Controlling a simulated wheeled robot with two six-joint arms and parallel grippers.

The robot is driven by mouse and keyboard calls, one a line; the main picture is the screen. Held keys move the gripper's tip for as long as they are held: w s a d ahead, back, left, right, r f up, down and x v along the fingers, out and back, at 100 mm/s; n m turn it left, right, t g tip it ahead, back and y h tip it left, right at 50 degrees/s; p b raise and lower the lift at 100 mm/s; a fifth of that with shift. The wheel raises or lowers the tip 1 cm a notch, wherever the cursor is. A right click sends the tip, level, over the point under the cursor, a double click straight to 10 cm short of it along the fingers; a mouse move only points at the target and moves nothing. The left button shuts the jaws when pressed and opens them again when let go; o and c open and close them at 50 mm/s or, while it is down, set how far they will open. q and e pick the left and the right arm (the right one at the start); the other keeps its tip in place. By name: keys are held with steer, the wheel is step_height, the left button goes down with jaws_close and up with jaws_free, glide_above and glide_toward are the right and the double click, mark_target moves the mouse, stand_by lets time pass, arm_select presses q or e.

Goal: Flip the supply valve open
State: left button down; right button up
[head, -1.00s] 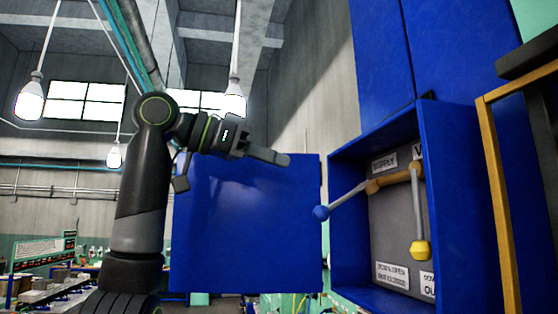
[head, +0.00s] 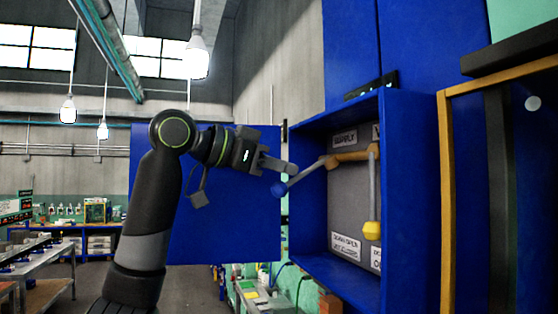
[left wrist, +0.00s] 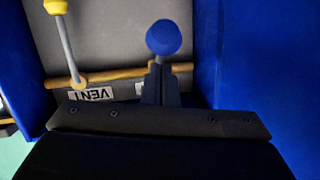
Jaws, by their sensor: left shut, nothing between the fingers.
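The supply valve's lever is a grey rod with a blue knob (head: 278,190). It sticks out of the open blue box (head: 400,200) and slopes slightly down from the brass pipe (head: 350,157). The knob also shows in the left wrist view (left wrist: 163,37), just beyond the fingertips. My left gripper (head: 292,169) is shut and empty, its tip just above the knob in the head view. I cannot tell whether they touch. The shut fingers also show in the left wrist view (left wrist: 160,84). My right gripper is not in view.
The vent lever with a yellow knob (head: 371,228) hangs down to the right in the same box. The box's blue door (head: 225,225) stands open at the left, behind my left arm. A yellow-brown frame (head: 447,200) stands to the right.

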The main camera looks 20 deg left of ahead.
arm_select(q)
steer(key=shift+f+t+h+b, duration=0.3)
steer(key=shift+f+b, duration=0.05)
steer(key=shift+b, duration=0.35)
steer(key=shift+f+t+h+b, duration=0.5)
steer(key=shift+t+h+b, duration=0.2)
steer(key=shift+b, duration=0.75)
steer(key=w+d+f+n+t+h+b, duration=0.2)
steer(key=d+f+t+h+b, duration=0.3)
steer(key=b, duration=0.6)
steer(key=shift+w+f+t, duration=0.45)
steer(key=shift+w+t, duration=0.15)
steer(key=shift+w, duration=0.25)
steer(key=shift+d, duration=0.1)
